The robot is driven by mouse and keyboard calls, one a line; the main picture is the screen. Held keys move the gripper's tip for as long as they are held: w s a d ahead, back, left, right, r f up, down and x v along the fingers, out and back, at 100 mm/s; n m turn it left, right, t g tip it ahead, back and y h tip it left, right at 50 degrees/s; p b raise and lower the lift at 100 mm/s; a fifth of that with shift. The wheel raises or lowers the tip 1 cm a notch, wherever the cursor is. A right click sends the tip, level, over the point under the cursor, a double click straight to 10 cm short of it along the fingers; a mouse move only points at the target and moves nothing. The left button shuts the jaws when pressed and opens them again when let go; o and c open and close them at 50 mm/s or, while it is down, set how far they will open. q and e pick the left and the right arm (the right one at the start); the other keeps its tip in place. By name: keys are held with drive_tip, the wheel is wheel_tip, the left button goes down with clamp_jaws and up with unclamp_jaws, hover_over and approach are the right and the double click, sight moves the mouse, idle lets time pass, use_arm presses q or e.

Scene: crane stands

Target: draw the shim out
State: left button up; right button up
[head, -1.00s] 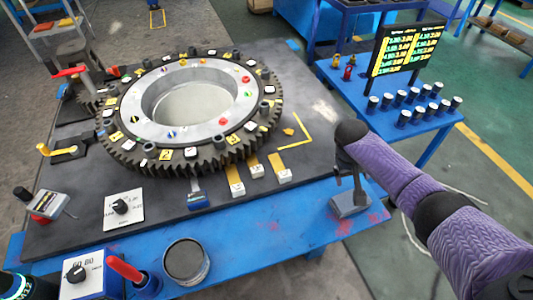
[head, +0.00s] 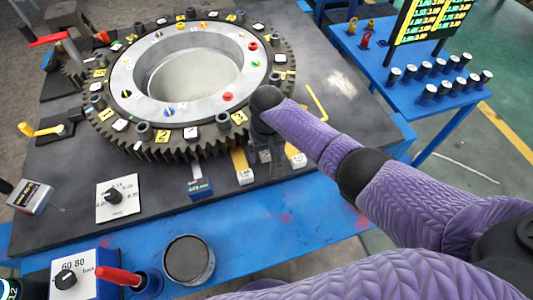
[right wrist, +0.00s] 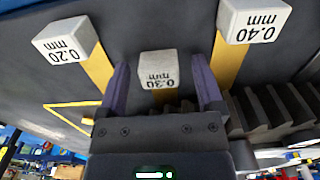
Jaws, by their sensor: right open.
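Three shims with white labelled blocks and yellow strips lie at the gear's front edge. The 0.40 mm shim shows in the head view (head: 244,176) and at upper right in the right wrist view (right wrist: 254,20). The 0.20 mm shim is right of my gripper in the head view (head: 298,160) and at upper left in the wrist view (right wrist: 66,38). The 0.30 mm shim (right wrist: 158,69) is between my right gripper's (right wrist: 163,75) spread fingers, not visibly clamped; my gripper (head: 265,158) mostly hides it in the head view. My left gripper is out of view.
The large toothed ring (head: 190,85) stands just behind the shims. A blue-handled tag (head: 199,188) lies left of them, with a dial plate (head: 117,198) farther left. A blue side table (head: 400,70) is at right.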

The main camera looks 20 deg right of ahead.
drive_tip(key=c, duration=0.5)
clamp_jaws()
use_arm(q)
drive_tip(key=shift+w+a, duration=0.2)
drive_tip(key=shift+a, duration=0.05)
